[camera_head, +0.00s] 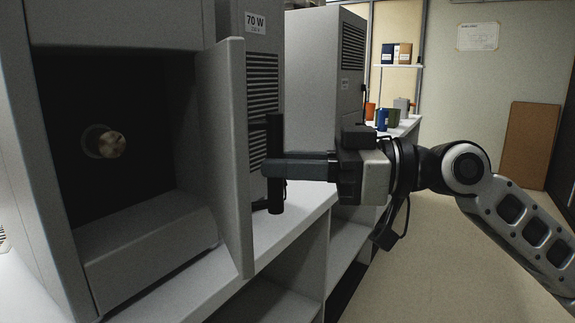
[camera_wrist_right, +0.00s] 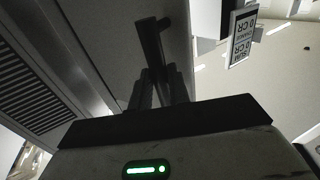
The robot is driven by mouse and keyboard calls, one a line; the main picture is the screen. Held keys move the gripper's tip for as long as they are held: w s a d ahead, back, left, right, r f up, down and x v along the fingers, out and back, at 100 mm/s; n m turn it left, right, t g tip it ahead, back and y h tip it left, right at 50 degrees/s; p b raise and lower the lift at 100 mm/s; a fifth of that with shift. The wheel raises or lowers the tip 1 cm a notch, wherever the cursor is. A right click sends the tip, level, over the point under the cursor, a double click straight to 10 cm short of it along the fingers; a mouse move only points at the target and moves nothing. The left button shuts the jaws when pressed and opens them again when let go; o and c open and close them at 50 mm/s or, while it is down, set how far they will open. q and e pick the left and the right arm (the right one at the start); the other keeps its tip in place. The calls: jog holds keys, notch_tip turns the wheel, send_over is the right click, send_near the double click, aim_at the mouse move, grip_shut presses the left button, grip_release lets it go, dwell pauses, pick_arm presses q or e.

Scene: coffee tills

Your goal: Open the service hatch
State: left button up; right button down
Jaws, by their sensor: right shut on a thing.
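The service hatch (camera_head: 232,150) is a grey door panel on the grey machine at the left of the head view. It stands swung out from the dark opening (camera_head: 150,130), where a round brass-coloured fitting (camera_head: 104,142) shows. A black vertical bar handle (camera_head: 275,200) is on the hatch's outer side. My right gripper (camera_head: 275,168) comes in from the right and is shut on this handle. In the right wrist view the handle (camera_wrist_right: 150,42) runs up from between the fingers (camera_wrist_right: 160,88). My left gripper is not in view.
Another grey machine (camera_head: 322,80) with vents stands behind, on a white counter (camera_head: 290,225) with open shelves below. Several small cups and boxes (camera_head: 390,117) stand at the counter's far end. The floor (camera_head: 420,270) at the right is clear. A brown board (camera_head: 530,145) leans on the back wall.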

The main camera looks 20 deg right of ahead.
jog(key=d+b, duration=0.1)
jog(key=w+d, duration=0.1)
jog(key=d, duration=0.1)
jog(key=w+d+b, duration=0.1)
jog(key=d, duration=0.1)
jog(key=shift+d+b, duration=0.1)
jog(key=shift+b, duration=0.25)
jog(key=c, duration=1.3)
grip_release()
jog(key=shift+f, duration=0.1)
jog(key=shift+o, duration=0.2)
